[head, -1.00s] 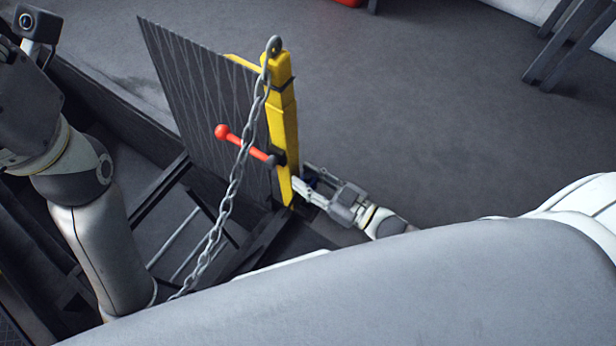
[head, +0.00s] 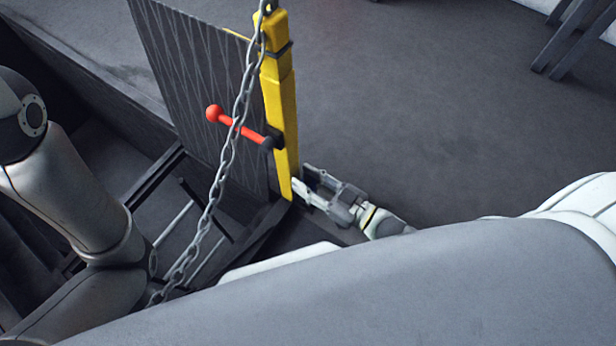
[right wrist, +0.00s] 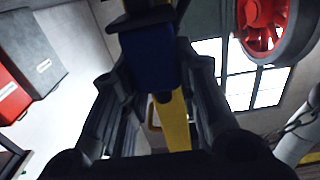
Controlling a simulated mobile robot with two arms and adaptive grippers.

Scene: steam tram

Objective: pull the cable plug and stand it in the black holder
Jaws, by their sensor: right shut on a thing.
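My right gripper (head: 308,187) is low beside the foot of the yellow post (head: 282,110) in the head view. In the right wrist view, the right gripper (right wrist: 160,75) is shut on a blue block (right wrist: 149,58), which looks like the cable plug. A dark part sits above the block, and a yellow bar (right wrist: 174,120) shows behind it. In the head view the plug is hidden or too small to make out. I cannot pick out the black holder for certain in either view. Only my left arm's links show at the left of the head view; its gripper is outside the picture.
A chain (head: 226,155) hangs diagonally from the post's top. A red-knobbed lever (head: 240,127) sticks out left of the post, before a dark ribbed panel (head: 200,90). The floor right of the post is open. A red wheel (right wrist: 264,24) shows in the right wrist view.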

